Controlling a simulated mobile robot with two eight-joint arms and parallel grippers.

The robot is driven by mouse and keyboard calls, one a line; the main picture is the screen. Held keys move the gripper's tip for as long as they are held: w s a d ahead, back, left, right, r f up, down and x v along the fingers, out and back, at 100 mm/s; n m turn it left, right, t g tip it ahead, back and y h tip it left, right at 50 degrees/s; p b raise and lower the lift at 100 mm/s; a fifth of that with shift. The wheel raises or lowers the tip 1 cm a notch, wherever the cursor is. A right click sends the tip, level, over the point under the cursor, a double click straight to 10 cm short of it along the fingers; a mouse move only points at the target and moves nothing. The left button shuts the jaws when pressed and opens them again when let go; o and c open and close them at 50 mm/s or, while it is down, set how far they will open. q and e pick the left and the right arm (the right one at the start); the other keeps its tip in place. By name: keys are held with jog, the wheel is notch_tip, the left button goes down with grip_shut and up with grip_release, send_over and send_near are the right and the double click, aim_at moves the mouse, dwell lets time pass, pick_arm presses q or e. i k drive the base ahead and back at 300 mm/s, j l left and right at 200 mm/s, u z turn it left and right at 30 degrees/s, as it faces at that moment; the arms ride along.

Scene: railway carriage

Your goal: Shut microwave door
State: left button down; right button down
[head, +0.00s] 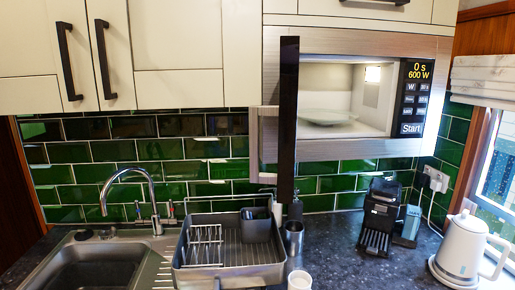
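The microwave (330,45) is built in under the upper cabinets, right of centre. Its door (289,110) stands open at the left side, seen nearly edge-on as a tall dark strip that hangs out toward me. A handle-like silver part (255,140) shows just left of the strip. The lit cavity holds a pale plate (328,116). The control panel (414,95) reads 0 s and 600 W. Neither of my grippers is in view.
Below the door, a grey dish rack (229,272) stands on the dark counter, with a metal cup (294,238) and a white cup (299,281) beside it. A coffee machine (380,215) and a white kettle (462,250) stand right. A sink (90,265) lies left.

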aim_at(286, 112)
jog(key=j+z, duration=0.9)
